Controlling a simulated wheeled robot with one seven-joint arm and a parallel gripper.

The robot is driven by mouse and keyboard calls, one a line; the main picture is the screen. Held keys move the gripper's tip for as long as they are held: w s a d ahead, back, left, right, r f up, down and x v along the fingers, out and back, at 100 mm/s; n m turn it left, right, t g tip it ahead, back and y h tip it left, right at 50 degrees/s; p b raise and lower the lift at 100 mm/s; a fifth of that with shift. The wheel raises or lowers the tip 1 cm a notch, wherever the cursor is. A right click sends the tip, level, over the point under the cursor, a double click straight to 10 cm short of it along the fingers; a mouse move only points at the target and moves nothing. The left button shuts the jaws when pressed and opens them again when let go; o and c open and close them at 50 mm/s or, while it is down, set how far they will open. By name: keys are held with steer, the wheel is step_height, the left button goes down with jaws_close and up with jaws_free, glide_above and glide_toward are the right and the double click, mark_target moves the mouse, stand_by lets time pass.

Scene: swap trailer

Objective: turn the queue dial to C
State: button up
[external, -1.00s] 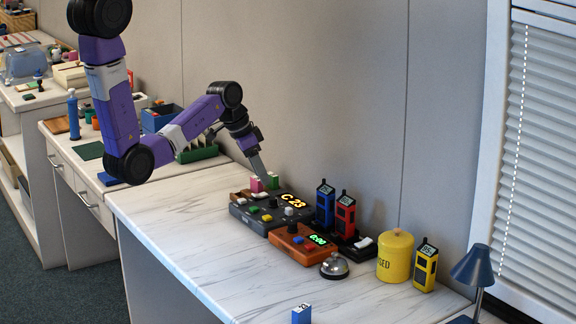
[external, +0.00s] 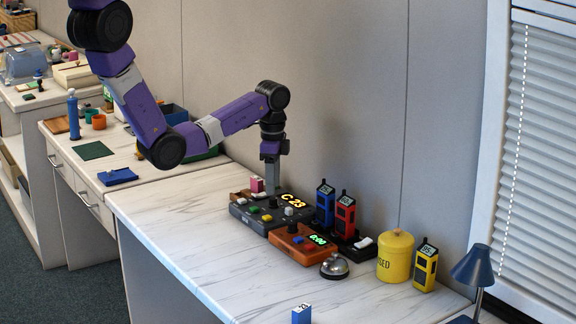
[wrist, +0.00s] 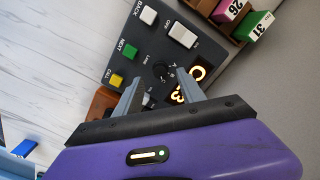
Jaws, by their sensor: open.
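The queue console (external: 243,213) is a dark grey box on the marble counter, with a lit display (external: 293,200) reading C 23. Its black dial (wrist: 162,70) shows in the wrist view among small letters, next to the display; its pointer is too small to read. In the external view the dial (external: 272,203) is a small black knob. My gripper (external: 272,184) points down above the console's back part. In the wrist view my gripper (wrist: 158,80) is open and empty, its fingers reaching toward the dial from either side. Whether they touch it I cannot tell.
An orange box (external: 296,247) with a green display stands in front of the console, beside a bell (external: 334,267). Blue (external: 325,207) and red (external: 345,215) handsets stand to the right. Number blocks (wrist: 230,10) lie behind the console. The counter's left part is clear.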

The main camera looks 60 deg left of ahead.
mark_target(273, 198)
steer(key=shift+f, duration=2.05)
jaws_close()
steer(key=shift+r+p, duration=0.15)
steer(key=shift+p, duration=0.2)
